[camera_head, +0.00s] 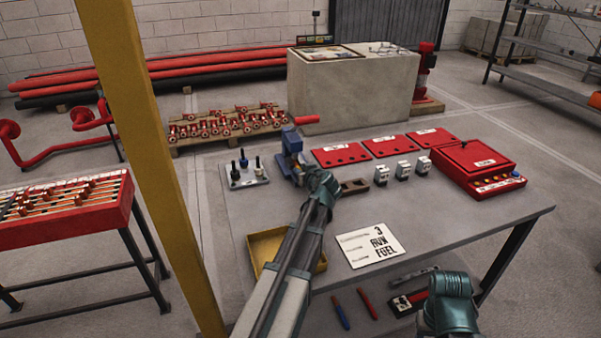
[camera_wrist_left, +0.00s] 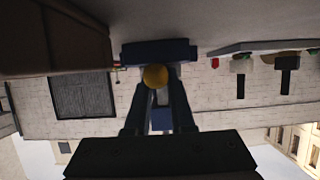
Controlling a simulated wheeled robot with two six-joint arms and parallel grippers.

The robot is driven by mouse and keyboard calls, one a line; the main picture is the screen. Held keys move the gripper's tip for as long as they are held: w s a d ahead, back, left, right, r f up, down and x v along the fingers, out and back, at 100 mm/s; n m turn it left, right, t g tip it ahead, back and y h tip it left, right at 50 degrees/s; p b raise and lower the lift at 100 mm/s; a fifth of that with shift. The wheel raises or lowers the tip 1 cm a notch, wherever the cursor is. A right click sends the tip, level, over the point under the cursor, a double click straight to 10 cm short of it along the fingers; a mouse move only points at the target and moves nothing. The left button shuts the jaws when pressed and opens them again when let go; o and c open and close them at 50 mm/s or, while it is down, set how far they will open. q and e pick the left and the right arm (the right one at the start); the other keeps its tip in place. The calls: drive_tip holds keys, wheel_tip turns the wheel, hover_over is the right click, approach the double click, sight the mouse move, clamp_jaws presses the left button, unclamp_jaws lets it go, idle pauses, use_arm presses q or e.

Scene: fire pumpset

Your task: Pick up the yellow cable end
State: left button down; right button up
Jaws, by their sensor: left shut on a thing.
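My left gripper (camera_head: 293,165) reaches over the work table near a blue block (camera_head: 291,140). In the left wrist view its two fingers (camera_wrist_left: 157,85) are closed on a round yellow piece, the yellow cable end (camera_wrist_left: 155,76). A dark blue bar (camera_wrist_left: 160,50) shows just past the fingertips. In the head view the yellow end is hidden by the gripper and block, and I cannot make out any cable. My right arm's teal wrist shows at the bottom right, but its gripper fingers do not.
The grey table (camera_head: 450,225) holds a rack with dark pegs (camera_head: 245,172), a yellow tray (camera_head: 265,243), a white card (camera_head: 371,245), small grey switches (camera_head: 402,170) and a red control box (camera_head: 478,165). A yellow post (camera_head: 150,150) stands left. The table's right front is clear.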

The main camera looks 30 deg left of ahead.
use_arm(q)
drive_tip(key=shift+r+p, duration=0.55)
wheel_tip(320, 180, up, 3)
drive_tip(key=p, duration=0.3)
drive_tip(key=s+d, duration=0.2)
drive_tip(key=d, duration=0.2)
drive_tip(key=s+d, duration=0.2)
drive_tip(key=d, duration=0.3)
drive_tip(key=s+d+r+p, duration=0.1)
drive_tip(key=s+d, duration=0.1)
drive_tip(key=d, duration=0.3)
drive_tip(key=shift+s, duration=0.3)
drive_tip(key=shift+s+d, duration=0.1)
drive_tip(key=shift+d, duration=0.2)
